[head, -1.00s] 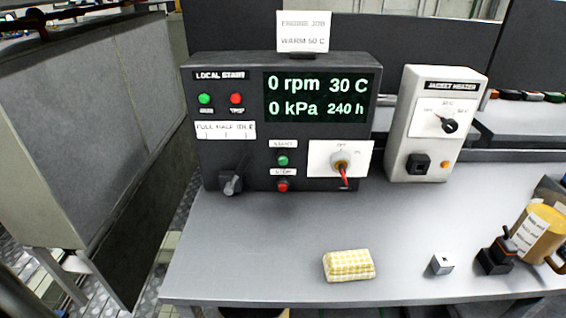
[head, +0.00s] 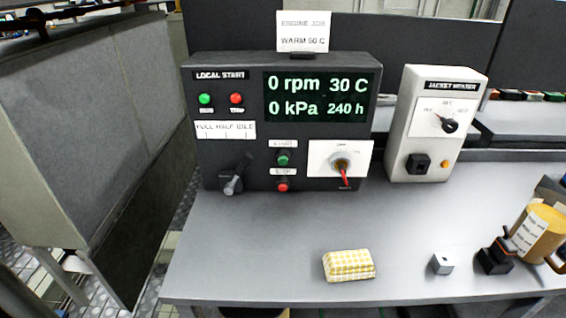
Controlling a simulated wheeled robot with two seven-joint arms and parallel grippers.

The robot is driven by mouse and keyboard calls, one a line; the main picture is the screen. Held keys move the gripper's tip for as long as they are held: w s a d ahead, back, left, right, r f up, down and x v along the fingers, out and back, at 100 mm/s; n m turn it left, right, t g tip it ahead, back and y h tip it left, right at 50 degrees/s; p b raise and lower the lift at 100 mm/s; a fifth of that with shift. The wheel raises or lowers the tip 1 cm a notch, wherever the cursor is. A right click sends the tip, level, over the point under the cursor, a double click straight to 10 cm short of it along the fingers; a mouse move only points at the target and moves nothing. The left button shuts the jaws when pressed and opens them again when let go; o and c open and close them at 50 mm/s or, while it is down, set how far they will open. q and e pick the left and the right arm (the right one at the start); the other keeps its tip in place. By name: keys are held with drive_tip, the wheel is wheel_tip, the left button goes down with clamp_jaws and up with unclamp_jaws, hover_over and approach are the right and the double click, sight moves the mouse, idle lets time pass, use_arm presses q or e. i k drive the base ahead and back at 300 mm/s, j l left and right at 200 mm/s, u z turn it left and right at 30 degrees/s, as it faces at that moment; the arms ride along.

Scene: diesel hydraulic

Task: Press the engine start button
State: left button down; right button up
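The dark local start panel (head: 230,160) stands at the back of the grey bench. Its green start button (head: 283,160) sits below the display, under a small white label. The red stop button (head: 283,187) is just beneath it. The display (head: 320,97) reads 0 rpm, 30 C, 0 kPa and 240 h. A key-type switch with a red tag (head: 342,166) is on a white plate at the right. Neither of my grippers is in view.
The white jacket heater box (head: 436,125) stands right of the panel. A checked yellow cloth (head: 348,265), a small grey cube (head: 441,264), a black device (head: 495,258) and a yellow container (head: 540,232) are near the bench's front. The bench middle (head: 280,235) is clear.

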sight(282, 160)
drive_tip(key=j+z, duration=0.7)
drive_tip(key=j, duration=0.15)
drive_tip(key=k+j+z, duration=0.1)
drive_tip(key=j+z, duration=0.25)
